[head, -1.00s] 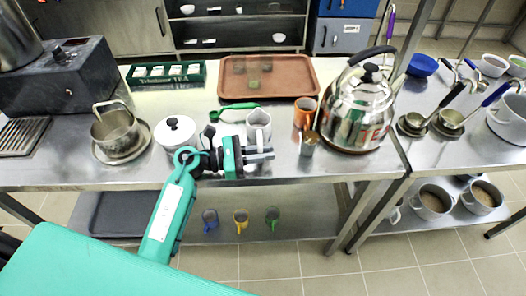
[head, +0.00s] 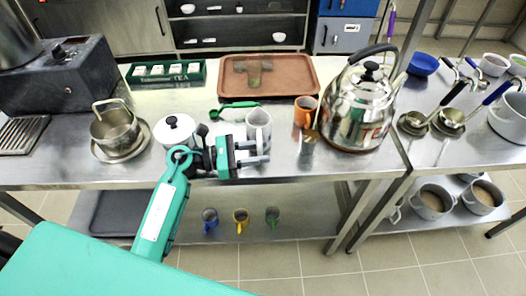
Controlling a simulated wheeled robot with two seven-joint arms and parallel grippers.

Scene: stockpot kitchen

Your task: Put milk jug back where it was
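The pale metallic jug (head: 258,122), which I take to be the milk jug, stands upright on the steel table near its front edge. My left gripper (head: 266,152) comes in from the left, with its two fingers apart and pointing right. The fingers cross in front of the jug's lower part and hide some of it. I cannot tell whether they touch it. My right gripper is not in view.
A white lidded pot (head: 176,132) stands left of the gripper, and a green-handled spoon (head: 236,106) lies behind it. An orange mug (head: 305,110) and a large kettle (head: 358,112) stand to the right. A brown tray (head: 300,80) lies behind.

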